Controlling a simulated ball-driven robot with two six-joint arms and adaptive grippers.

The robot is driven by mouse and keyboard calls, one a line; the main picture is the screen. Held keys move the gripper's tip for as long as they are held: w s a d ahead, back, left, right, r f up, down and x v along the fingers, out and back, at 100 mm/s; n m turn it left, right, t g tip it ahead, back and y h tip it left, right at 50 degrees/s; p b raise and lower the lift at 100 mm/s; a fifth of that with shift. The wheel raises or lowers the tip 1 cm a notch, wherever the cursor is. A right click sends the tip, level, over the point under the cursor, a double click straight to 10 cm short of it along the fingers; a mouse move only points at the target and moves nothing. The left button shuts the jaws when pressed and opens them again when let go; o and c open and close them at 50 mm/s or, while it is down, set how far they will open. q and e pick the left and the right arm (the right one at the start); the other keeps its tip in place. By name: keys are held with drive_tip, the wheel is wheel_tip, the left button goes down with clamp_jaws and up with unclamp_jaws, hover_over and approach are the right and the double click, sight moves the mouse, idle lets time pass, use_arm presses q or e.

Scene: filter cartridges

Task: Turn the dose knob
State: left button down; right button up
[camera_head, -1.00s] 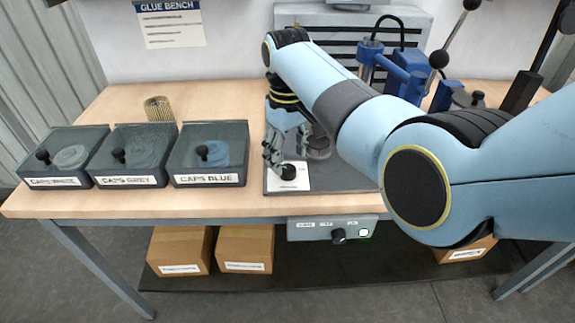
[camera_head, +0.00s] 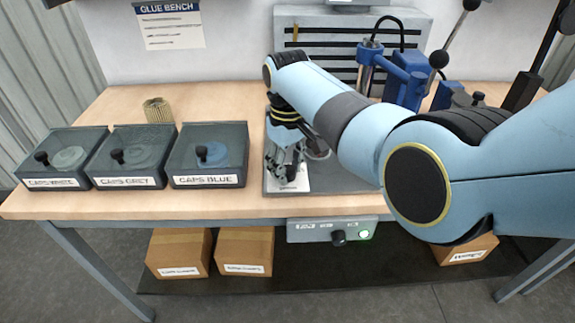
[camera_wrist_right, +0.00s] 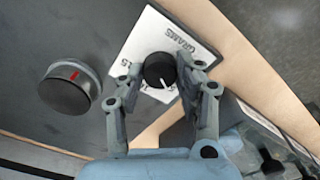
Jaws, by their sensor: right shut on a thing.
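The dose knob (camera_wrist_right: 160,70) is black with a white pointer line. It sits on a white dial plate (camera_wrist_right: 186,32) marked GRAMS; the plate also shows in the head view (camera_head: 299,185). My right gripper (camera_wrist_right: 161,76) has its two fingertips against opposite sides of the knob and is shut on it. In the wrist view the pointer line faces down toward my gripper's palm. In the head view my right gripper (camera_head: 284,180) hides most of the knob. My left gripper is in neither view.
A round grey part with a red mark (camera_wrist_right: 66,90) stands beside the dial plate. Lidded boxes labelled caps white (camera_head: 57,183), caps grey (camera_head: 127,182) and caps blue (camera_head: 205,180) stand to the left. A pleated cartridge (camera_head: 158,110) stands behind them. Blue press (camera_head: 405,75) behind my arm.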

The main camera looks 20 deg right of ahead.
idle(0.3)
drive_tip(key=m+p, duration=0.2)
drive_tip(key=m, duration=0.2)
drive_tip(key=shift+r, duration=0.1)
drive_tip(key=m+p, duration=0.1)
drive_tip(key=m, duration=0.1)
drive_tip(key=shift+m, duration=0.4)
drive_tip(key=m+p, duration=0.1)
drive_tip(key=m, duration=0.2)
drive_tip(key=shift+m, duration=0.3)
drive_tip(key=m+p, duration=0.1)
drive_tip(key=m, duration=0.8)
drive_tip(key=shift+m, duration=2.1)
